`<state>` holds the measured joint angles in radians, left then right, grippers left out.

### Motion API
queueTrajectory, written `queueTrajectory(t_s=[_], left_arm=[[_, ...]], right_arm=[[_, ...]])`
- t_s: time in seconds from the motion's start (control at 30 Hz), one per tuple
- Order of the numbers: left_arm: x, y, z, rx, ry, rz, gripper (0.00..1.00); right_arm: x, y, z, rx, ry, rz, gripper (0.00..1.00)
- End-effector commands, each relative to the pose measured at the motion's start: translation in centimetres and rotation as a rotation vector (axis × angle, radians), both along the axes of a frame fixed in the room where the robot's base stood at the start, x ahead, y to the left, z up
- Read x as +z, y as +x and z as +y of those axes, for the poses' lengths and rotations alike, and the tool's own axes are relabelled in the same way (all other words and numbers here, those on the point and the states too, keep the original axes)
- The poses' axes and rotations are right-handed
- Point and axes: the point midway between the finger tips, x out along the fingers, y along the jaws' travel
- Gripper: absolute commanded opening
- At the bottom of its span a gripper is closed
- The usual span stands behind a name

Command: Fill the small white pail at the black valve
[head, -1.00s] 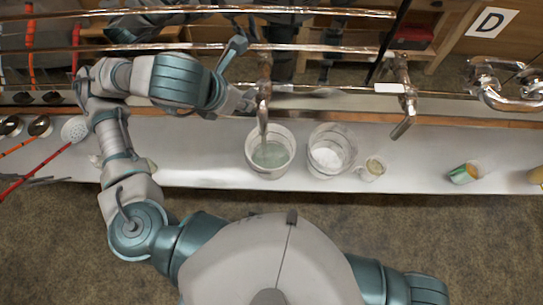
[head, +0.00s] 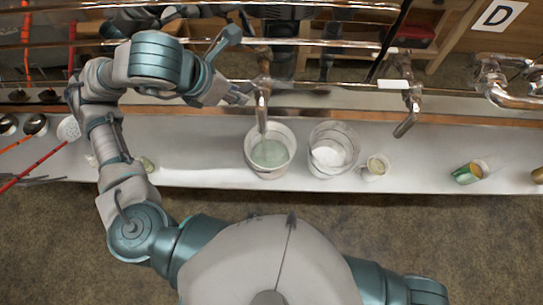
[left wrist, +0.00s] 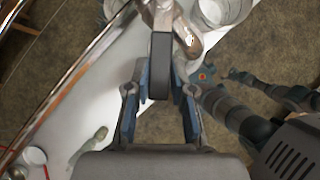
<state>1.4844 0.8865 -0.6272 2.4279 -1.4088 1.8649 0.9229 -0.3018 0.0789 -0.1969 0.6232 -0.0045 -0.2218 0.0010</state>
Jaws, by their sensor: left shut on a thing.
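A whitish pail (head: 257,165) with pale greenish contents stands on the white shelf, under the metal spout (head: 262,118) of a tap. My left gripper (head: 240,95) is just left of this tap, above and behind the pail. In the left wrist view, my left gripper (left wrist: 160,95) is shut on the black valve handle (left wrist: 161,62), which lies between its fingers. The metal tap body (left wrist: 187,35) shows beyond the handle. Whether liquid is flowing cannot be told. The right gripper is out of view.
A second whitish pail (head: 332,165) stands close to the right of the first. A small cup (head: 376,167) and a green can (head: 467,173) are farther right on the shelf (head: 420,172). Another tap (head: 408,118) hangs to the right. Ladles (head: 37,125) lie at the left.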

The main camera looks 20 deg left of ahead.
Motion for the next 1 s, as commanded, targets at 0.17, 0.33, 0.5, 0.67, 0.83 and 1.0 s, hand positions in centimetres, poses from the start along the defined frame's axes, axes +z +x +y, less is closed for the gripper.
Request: queueTrajectory(t_s=[0.17,0.33,0.5,0.67,0.83,1.0], left_arm=[[-0.1,0.3,0.6,-0.062,0.003,0.003,0.0],[0.0,0.3,0.5,-0.064,0.004,0.002,0.0],[-0.3,0.7,0.9,-0.12,0.002,0.007,0.0],[-0.3,1.5,1.7,-0.267,0.0,0.006,0.0],[0.0,1.7,1.9,-0.315,0.004,0.003,0.0],[0.0,1.7,1.9,-0.318,0.004,0.003,0.0]], right_arm=[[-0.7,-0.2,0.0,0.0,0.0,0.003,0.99],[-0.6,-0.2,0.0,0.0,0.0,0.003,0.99],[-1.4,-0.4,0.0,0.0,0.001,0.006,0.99],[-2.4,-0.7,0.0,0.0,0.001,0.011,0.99],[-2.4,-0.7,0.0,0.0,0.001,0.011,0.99],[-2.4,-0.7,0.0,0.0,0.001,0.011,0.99]])
